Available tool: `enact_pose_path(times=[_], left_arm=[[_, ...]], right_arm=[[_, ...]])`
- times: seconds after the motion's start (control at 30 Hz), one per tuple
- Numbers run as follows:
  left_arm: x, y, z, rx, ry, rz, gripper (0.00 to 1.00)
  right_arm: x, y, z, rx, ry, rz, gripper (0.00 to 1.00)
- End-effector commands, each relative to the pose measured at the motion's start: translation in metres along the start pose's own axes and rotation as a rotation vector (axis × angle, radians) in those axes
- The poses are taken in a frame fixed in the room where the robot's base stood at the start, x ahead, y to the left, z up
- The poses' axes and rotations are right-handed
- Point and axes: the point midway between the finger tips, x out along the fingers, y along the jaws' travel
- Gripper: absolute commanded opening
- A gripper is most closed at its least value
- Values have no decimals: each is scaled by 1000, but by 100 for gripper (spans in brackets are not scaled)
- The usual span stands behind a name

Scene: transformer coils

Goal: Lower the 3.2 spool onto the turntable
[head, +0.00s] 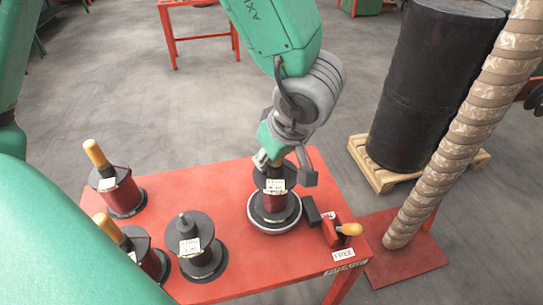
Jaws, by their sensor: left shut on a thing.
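The spool (276,201) in my left gripper is upright, with dark flanges, a dark red winding and a white label too small to read surely. My left gripper (286,172) comes down from above and is shut on the top of this spool, hiding its upper end. The turntable (289,226) is a round dark disc with a pale rim on the red table. The spool is directly over the disc; I cannot tell whether its lower flange touches it. My right gripper is not in view.
Three other spools stand at the table's left: back (124,197), front left (151,263) and middle (201,261). A black block (312,211) and a red device with an orange handle (332,229) sit close right of the turntable. A wrapped column (455,150) rises at the right.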

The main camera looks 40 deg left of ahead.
Motion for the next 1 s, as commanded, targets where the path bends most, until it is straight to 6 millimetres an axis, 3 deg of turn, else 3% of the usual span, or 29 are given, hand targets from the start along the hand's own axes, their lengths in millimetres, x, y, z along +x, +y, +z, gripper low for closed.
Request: enact_pose_path(times=[0.17,0.2,0.23,0.27,0.67,1.0], left_arm=[[0,0,0,0,1,0,0],[0,0,0,0,1,0,29],[0,0,0,0,1,0,40],[0,0,0,0,1,0,43],[-7,1,0,-1,1,2,43],[-73,2,0,-3,-2,5,43]], right_arm=[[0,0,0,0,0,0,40],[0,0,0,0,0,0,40],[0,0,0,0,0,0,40],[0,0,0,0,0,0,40],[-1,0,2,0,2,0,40],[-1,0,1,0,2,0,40]])
